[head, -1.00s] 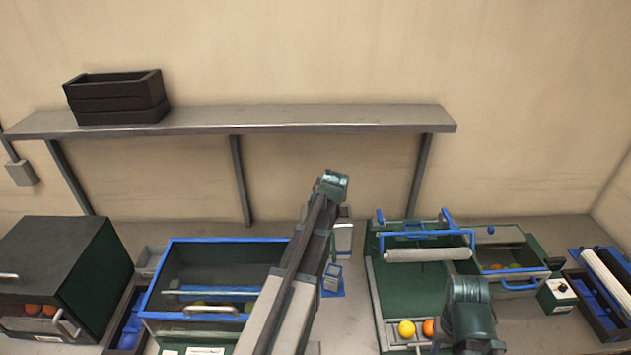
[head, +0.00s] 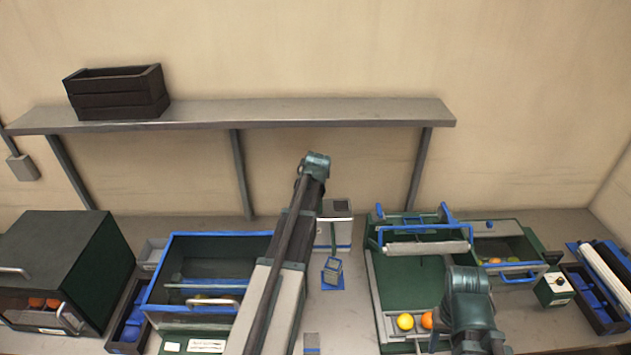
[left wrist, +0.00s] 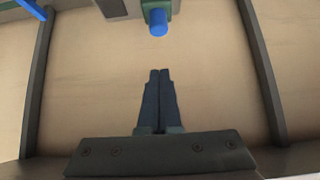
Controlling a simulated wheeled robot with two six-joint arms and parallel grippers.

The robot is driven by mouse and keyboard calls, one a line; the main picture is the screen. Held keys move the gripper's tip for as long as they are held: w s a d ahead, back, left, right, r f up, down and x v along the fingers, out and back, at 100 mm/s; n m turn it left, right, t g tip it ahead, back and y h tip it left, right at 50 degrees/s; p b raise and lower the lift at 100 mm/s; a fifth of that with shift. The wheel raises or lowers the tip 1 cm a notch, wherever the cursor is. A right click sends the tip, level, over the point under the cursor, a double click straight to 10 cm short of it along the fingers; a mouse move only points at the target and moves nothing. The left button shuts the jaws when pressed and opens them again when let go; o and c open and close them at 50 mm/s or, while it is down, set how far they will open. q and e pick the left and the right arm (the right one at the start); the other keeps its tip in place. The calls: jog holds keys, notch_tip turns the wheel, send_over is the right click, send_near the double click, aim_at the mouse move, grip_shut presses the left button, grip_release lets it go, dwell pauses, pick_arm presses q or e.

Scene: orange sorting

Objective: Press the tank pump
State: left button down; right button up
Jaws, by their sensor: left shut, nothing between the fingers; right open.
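The tank (head: 205,238) is dark green with a blue rim, left of centre in the head view; my left arm hides its right side. In the left wrist view a blue round-ended knob (left wrist: 157,22) on a green collar shows at the top, probably the pump. My left gripper (left wrist: 160,72) is shut and empty, its fingertips pointing toward the knob and apart from it in the picture. The left fingers are hidden in the head view. My right gripper (head: 480,335) is low at the right, over the front of the green sorting tray (head: 410,285); its fingers are hard to make out.
A yellow ball (head: 405,321) and an orange (head: 427,320) lie at the tray's front. A grey box (head: 335,228) and small blue-based stand (head: 332,272) are right of my left arm. A shelf (head: 300,112) with a dark crate (head: 117,95) is above. A green cabinet (head: 95,255) stands left.

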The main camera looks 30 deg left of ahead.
pick_arm(q)
jog(key=b+x, duration=0.2)
jog(key=x, duration=0.1)
jog(key=f+b+x, duration=0.1)
jog(key=b+x, duration=0.2)
jog(key=s+b+x, duration=0.1)
jog(key=b+x, duration=0.2)
jog(key=x, duration=0.1)
jog(key=shift+d+f, duration=0.3)
jog(key=shift+f+b, duration=0.6)
jog(key=shift+f, duration=0.05)
jog(key=shift+s, duration=0.1)
notch_tip(320, 180, down, 4)
jog(key=b, duration=0.3)
jog(key=shift+r+b, duration=0.15)
jog(key=shift+b, duration=0.2)
jog(key=shift+s+d+r, duration=0.1)
jog(key=shift+r, duration=0.05)
